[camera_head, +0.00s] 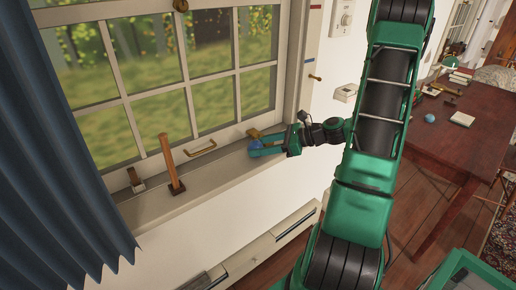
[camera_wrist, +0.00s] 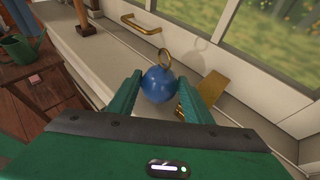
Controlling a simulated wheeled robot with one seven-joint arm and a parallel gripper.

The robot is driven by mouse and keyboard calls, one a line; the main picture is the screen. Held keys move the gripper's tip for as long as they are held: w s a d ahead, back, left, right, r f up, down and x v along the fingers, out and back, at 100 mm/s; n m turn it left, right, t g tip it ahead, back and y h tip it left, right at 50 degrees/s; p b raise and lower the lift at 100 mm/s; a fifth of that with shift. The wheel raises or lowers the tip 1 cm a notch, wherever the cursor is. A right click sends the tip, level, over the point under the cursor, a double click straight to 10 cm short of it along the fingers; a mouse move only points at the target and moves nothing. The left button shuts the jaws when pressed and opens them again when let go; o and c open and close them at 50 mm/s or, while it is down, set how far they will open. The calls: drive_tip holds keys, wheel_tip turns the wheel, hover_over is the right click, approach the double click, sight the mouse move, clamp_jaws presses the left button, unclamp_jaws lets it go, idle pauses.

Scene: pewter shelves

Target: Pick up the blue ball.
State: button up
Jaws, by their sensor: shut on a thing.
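A dark blue ball (camera_wrist: 159,85) with a gold ring on top sits between the two green fingers of my gripper (camera_wrist: 160,94) in the wrist view. The fingers press on it from both sides. In the head view the blue ball (camera_head: 255,145) shows small at the tips of my gripper (camera_head: 262,147), over the window sill. A finger partly covers it there. I cannot tell whether the ball still touches the sill.
A brass piece (camera_wrist: 203,95) lies close right of the ball. The window (camera_head: 165,65) rises behind the sill, and a blue curtain (camera_head: 55,150) hangs left. A wooden table (camera_head: 465,130) stands right.

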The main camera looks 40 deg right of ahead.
sight(258, 146)
drive_tip(key=shift+r, duration=0.6)
drive_tip(key=r, duration=0.2)
drive_tip(key=a+r, duration=0.1)
drive_tip(key=shift+s+a+r, duration=0.2)
drive_tip(key=shift+r, duration=0.15)
drive_tip(key=s+a+r, duration=0.2)
drive_tip(key=a+r, duration=0.4)
drive_tip(key=a, duration=0.4)
drive_tip(key=shift+s, duration=0.2)
